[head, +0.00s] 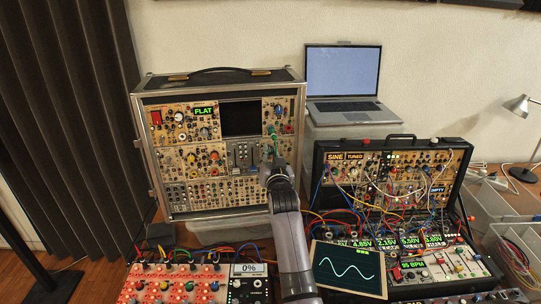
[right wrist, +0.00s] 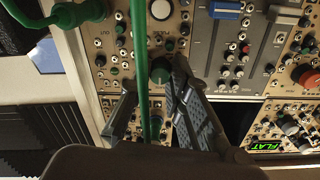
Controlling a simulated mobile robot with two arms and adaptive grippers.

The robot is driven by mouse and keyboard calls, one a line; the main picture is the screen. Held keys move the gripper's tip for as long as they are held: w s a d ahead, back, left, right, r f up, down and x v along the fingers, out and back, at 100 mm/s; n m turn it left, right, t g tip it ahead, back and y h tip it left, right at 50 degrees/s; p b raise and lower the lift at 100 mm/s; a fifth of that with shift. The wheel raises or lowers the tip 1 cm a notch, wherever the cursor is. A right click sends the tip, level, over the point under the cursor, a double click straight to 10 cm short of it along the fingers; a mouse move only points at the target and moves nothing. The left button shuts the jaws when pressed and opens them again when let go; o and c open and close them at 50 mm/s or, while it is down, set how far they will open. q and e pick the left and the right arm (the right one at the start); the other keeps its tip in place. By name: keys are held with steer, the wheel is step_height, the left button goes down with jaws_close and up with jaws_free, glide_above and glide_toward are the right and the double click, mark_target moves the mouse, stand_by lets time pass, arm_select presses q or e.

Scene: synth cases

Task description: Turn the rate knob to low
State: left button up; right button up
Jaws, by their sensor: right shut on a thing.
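A dark green knob (right wrist: 160,70) sits on a tan module panel and shows between my right fingertips in the right wrist view. My right gripper (right wrist: 154,78) is closed in around this knob. A green cable (right wrist: 141,40) also passes between the fingers, in front of the panel. In the head view my right gripper (head: 275,168) is at the right part of the tall silver-edged synth case (head: 146,130); its fingertips are too small there to make out. I cannot read a rate label or the knob's pointer. My left gripper is not in view.
The black synth case (head: 318,165) stands open at the right with many patch cables. A small screen (head: 345,268) shows a wave beside my right arm. A laptop (head: 343,80) stands behind.

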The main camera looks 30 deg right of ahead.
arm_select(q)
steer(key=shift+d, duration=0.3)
arm_select(e)
jaws_close()
